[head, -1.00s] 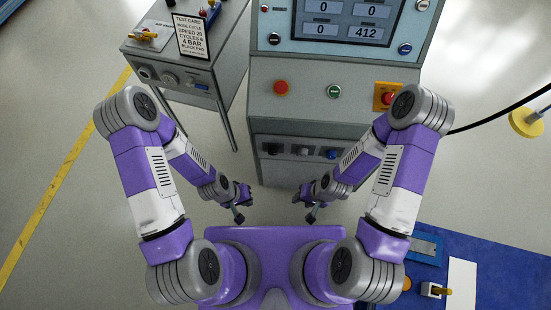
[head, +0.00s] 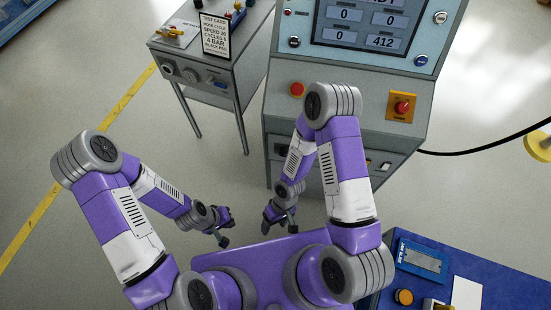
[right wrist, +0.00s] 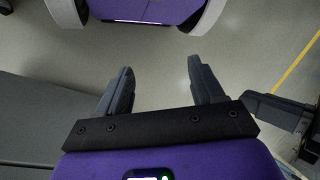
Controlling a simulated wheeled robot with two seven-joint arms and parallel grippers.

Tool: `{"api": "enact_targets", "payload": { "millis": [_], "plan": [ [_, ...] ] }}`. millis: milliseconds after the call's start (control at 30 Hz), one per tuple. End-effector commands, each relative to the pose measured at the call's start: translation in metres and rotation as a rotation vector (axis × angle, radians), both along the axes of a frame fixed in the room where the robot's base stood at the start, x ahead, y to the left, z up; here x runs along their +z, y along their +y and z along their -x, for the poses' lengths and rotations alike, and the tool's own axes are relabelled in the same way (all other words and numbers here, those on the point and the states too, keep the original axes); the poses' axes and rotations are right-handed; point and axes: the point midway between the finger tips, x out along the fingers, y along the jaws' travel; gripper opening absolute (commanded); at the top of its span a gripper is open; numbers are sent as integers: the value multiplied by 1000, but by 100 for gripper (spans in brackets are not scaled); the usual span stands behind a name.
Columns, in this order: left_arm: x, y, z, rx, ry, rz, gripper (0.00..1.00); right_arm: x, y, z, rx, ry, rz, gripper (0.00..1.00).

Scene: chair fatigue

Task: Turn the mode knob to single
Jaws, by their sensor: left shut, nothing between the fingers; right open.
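The grey console (head: 350,100) stands ahead, with a screen (head: 365,22) at its top. I cannot tell which control is the mode knob; no label is readable. My right arm covers the middle of the console front and most of its lower panel (head: 384,163). My right gripper (head: 279,225) is open and empty, low in front of the console; its spread fingers show in the right wrist view (right wrist: 160,75) over bare floor. My left gripper (head: 223,240) is shut and empty to its left, away from any control.
A grey cart (head: 215,70) at upper left carries a test card (head: 215,35) and has knobs on its front. A red button (head: 297,89) and an emergency stop (head: 402,107) sit on the console. A blue table (head: 500,280) is at lower right. Floor at left is clear.

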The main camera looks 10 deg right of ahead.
Motion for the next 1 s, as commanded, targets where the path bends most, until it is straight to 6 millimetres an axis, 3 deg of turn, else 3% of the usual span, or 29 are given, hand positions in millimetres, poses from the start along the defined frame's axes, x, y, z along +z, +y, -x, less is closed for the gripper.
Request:
{"api": "enact_targets", "payload": {
  "millis": [67, 133, 200, 267, 300, 400, 500, 600, 700, 800, 1000],
  "plan": [
    [-10, 0, 0, -1, 0, 0, 0, -23, -10, 22, 269, 69, 112, 67],
    [-19, 0, 0, -1, 0, 0, 0, -41, -41, 40, 495, 142, 279, 67],
    [-28, 0, 0, 0, 0, 0, 0, -54, -82, 43, 716, 187, 493, 67],
    [-36, 0, 0, 0, 0, 0, 0, -59, -116, 27, 897, 182, 701, 67],
    [-40, 0, 0, 0, 0, 0, 0, -58, -133, 9, 1012, 152, 844, 67],
    [-51, 0, 0, 0, 0, 0, 0, -50, -150, -53, 1274, -6, 1187, 67],
    [-59, 0, 0, 0, 0, 0, 0, -36, -132, -111, 1475, -243, 1457, 67],
    [-65, 0, 0, 0, 0, 0, 0, -25, -99, -150, 1616, -483, 1629, 67],
    [-68, 0, 0, 0, 0, 0, 0, -18, -70, -169, 1697, -665, 1715, 67],
    [-70, 0, 0, 0, 0, 0, 0, -14, -55, -178, 1734, -762, 1749, 67],
    [-77, 0, 0, 0, 0, 0, 0, -14, -61, -202, 1740, -783, 1757, 67]
  ]
}}
